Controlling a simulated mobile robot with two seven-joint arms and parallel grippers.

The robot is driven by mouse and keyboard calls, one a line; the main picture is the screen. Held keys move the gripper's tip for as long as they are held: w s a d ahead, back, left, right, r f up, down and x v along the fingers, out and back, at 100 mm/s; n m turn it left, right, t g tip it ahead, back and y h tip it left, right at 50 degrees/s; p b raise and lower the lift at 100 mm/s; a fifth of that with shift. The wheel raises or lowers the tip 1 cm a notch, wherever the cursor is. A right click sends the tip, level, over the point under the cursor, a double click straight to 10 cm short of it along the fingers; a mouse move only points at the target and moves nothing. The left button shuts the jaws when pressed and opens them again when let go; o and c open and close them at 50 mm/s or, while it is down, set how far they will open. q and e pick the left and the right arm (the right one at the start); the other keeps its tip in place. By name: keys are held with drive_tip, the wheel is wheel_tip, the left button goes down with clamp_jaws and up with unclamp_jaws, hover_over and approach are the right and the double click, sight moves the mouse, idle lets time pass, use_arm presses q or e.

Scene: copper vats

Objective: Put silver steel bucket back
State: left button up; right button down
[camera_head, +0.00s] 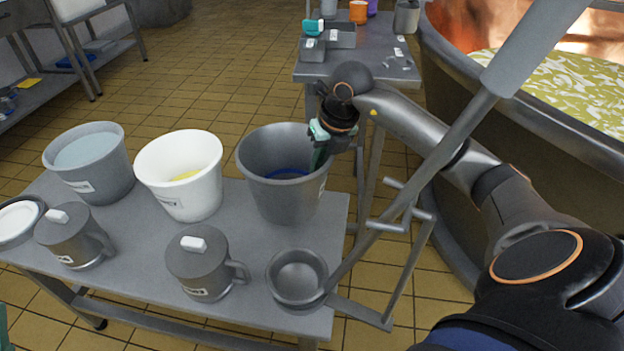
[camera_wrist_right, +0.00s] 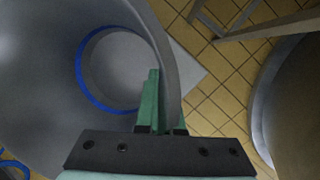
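The silver steel bucket (camera_head: 272,191) stands upright at the back right of the near steel table (camera_head: 130,290), with something blue at its bottom. My right gripper (camera_head: 322,148) is at the bucket's right rim. In the right wrist view the bucket (camera_wrist_right: 40,60) fills the left side, and a blue ring shows inside it. The green fingers of my right gripper (camera_wrist_right: 164,115) sit close together with the bucket's wall between them. One finger is inside the bucket and the other is mostly hidden behind the wall. A green tip of my left gripper (camera_head: 3,328) shows at the left edge.
A white bucket (camera_head: 165,190) and a grey bucket (camera_head: 105,178) stand left of it. Two lidded grey jugs (camera_head: 200,272) and a small pot (camera_head: 298,290) are in front. A large vat (camera_head: 460,160) is at right. A second table (camera_head: 350,65) with containers stands behind.

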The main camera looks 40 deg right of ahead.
drive_tip(key=shift+w+f+b, duration=0.1)
drive_tip(key=shift+f+b, duration=0.55)
drive_tip(key=shift+f, duration=1.5)
drive_tip(key=shift+f, duration=0.15)
drive_tip(key=c, duration=1)
unclamp_jaws()
drive_tip(key=shift+c, duration=0.2)
drive_tip(key=shift+r, duration=0.45)
drive_tip(key=p+v, duration=0.4)
drive_tip(key=v, duration=0.7)
drive_tip(key=shift+r, duration=0.15)
